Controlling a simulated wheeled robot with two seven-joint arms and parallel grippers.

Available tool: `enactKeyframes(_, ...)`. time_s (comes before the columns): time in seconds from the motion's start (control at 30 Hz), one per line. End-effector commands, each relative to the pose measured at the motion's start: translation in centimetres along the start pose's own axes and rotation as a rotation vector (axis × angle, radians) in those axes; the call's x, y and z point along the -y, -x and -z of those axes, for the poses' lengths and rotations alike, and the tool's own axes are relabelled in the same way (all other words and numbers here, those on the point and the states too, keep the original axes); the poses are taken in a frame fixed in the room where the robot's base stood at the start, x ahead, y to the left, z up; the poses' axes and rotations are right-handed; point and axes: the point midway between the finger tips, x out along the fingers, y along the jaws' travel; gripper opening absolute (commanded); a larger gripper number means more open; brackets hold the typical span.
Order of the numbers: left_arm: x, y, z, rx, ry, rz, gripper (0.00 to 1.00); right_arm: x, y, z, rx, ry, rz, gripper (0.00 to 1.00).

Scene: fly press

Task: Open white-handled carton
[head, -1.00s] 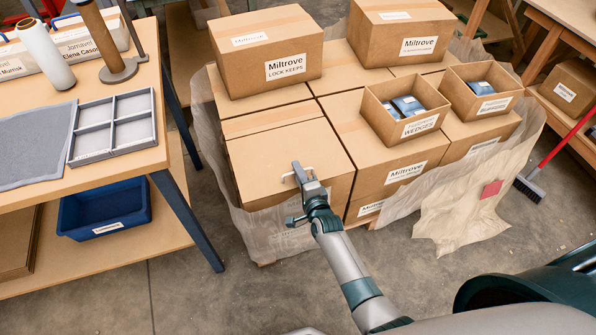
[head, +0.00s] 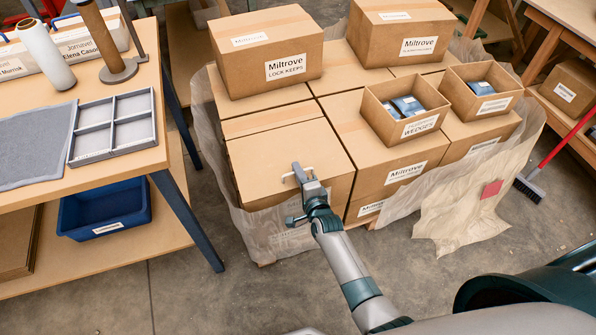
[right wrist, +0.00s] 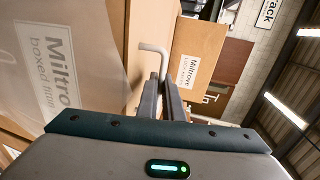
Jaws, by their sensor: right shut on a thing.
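The white-handled carton (head: 280,155) is the front left box on the wrapped stack in the head view. Its top panel lies flat and looks closed. A white handle (head: 289,177) stands on that panel near its front edge. My right gripper (head: 302,174) is shut on the handle. In the right wrist view the white handle (right wrist: 153,47) rises at the tips of the right gripper's fingers (right wrist: 161,95). The carton's lower front is behind clear wrap and my right arm. My left gripper is not in view.
A closed Miltrove carton (head: 262,55) stands behind the handled one. An open carton with blue rolls (head: 402,112) stands to its right. Loose wrap (head: 455,210) spreads over the floor at right.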

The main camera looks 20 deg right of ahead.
Motion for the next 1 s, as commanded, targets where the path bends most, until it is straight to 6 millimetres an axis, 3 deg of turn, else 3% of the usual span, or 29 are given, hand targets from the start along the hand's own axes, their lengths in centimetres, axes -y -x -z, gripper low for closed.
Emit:
enactKeyframes(0.57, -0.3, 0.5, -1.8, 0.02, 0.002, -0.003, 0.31, -0.1, 0.0, 0.0, 0.0, 0.0, -0.001, 0.0)
enactKeyframes(1.0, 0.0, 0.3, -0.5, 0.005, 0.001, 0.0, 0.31, 0.0, 0.1, 0.1, 0.0, 0.0, -0.003, 0.0)
